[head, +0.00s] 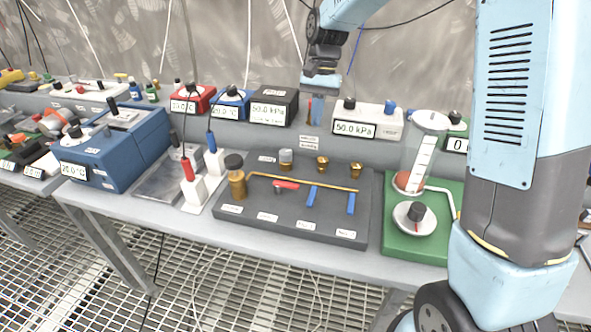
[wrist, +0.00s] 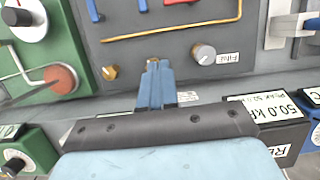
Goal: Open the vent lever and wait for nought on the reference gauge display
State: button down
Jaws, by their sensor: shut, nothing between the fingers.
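A dark valve panel (head: 240,213) on the bench carries a brass pipe (head: 325,184), a red lever (head: 285,184) and two blue levers (head: 311,194) (head: 351,203). The red lever lies roughly along the pipe; the blue ones lie across the panel, front to back. The labels are too small to tell which is the vent lever. The black gauge box (head: 272,106), marked "RE..." in the wrist view (wrist: 280,150), reads 50.0 kPa. My gripper (head: 317,118) is shut and empty behind the panel's back edge; in the wrist view it (wrist: 153,66) points towards that edge, touching no lever.
A white box (head: 378,115) also reads 50.0 kPa. A green board with a clear cylinder (head: 420,150) stands right of the panel. Cables hang behind the bench.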

jog(key=shift+g, duration=0.7)
jog(key=shift+w+a+f, duration=0.25)
jog(key=shift+a+f, duration=0.35)
jog(key=shift+f, duration=0.05)
jog(key=shift+w+a+f, duration=0.2)
jog(key=shift+a+f, duration=0.35)
jog(key=shift+f, duration=0.15)
jog(key=shift+w+a+f, duration=0.25)
jog(key=shift+a+f, duration=0.35)
jog(key=shift+f, duration=0.05)
jog(key=shift+f, duration=0.1)
jog(key=x, duration=0.9)
jog(key=s, duration=0.3)
jog(key=shift+a+f, duration=0.35)
jog(key=shift+s+a, duration=0.1)
jog(key=shift+s, duration=0.5)
